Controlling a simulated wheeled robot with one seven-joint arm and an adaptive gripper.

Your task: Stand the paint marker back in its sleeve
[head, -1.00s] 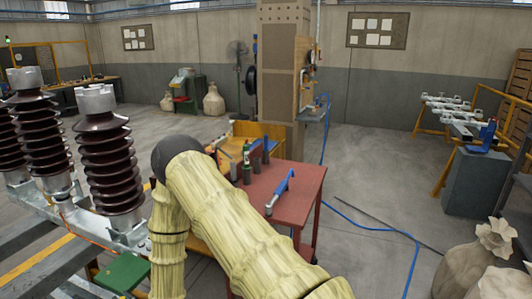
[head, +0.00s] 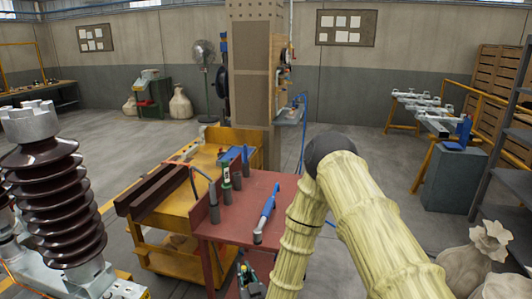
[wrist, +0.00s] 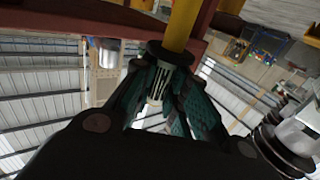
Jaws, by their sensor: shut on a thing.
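My gripper (wrist: 165,85) is shut on a yellow cylinder with a dark collar, which I take to be the paint marker (wrist: 181,28). The marker runs up out of the jaws in the wrist view; its far end is out of frame. In the head view my gripper (head: 248,279) is low, at the near side of the red cart (head: 279,193) and below its top; only a small yellow bit shows there. Several dark upright sleeves (head: 237,182) stand in a row along the cart's left side. One has a green and white item (head: 226,174). I cannot tell which sleeve is the marker's.
A blue-handled tool (head: 267,208) lies on the cart top. A yellow cart (head: 165,228) with dark bars stands just left. A ribbed brown insulator (head: 55,200) is at far left. Red framework (wrist: 110,14) shows close to the marker in the wrist view. Sacks (head: 470,265) stand at right.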

